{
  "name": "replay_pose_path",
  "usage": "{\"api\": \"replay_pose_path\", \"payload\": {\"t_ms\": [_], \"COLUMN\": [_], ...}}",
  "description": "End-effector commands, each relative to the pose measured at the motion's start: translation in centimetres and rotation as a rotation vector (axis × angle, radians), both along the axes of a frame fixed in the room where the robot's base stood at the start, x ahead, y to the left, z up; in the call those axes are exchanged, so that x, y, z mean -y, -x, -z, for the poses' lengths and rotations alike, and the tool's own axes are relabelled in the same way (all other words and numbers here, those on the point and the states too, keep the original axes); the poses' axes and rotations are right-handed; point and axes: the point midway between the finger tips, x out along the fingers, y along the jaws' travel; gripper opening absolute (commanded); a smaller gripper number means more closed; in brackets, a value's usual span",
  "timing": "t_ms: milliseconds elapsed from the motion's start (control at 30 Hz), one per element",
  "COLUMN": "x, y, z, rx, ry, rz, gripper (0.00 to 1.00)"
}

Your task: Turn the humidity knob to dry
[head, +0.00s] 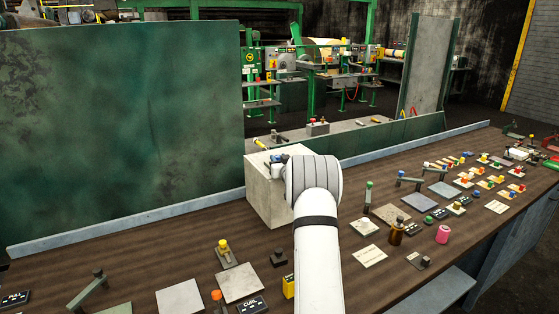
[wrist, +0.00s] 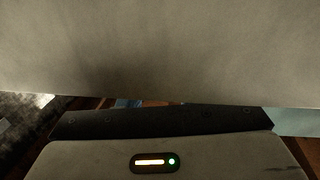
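I cannot pick out a knob marked for humidity; no label that reads humidity or dry is legible. My white arm reaches over the console in the head view. Its rounded wrist end is in front of a pale grey box (head: 265,197) on the console and hides the box's right side. A small dark and bluish piece (head: 276,159) shows at the box's top beside my wrist; I cannot tell what it is. In the wrist view, my gripper (wrist: 160,122) shows as a dark bar above a pale housing with lights. A broad pale surface fills the view beyond it. No separate fingertips show.
The brown console top (head: 140,268) holds several buttons, levers, plates and labels. A brown bottle (head: 396,233) and a pink item (head: 443,234) stand to the right of my arm. A tall green panel (head: 120,125) rises behind the console on the left.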

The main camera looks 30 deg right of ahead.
Motion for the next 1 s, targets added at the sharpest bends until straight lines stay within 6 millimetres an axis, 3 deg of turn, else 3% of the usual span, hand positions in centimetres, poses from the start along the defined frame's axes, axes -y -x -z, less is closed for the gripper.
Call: {"api": "replay_pose_path", "payload": {"t_ms": [333,667,1000], "x": [0.05,-0.08,-0.37], "y": [0.03,0.01,-0.08], "z": [-0.01,0.41,0.69], "rx": [0.000,0.001,0.003], "ry": [0.000,0.000,-0.002], "rz": [0.001,0.035,0.191], "gripper": [0.04,0.04,0.04]}}
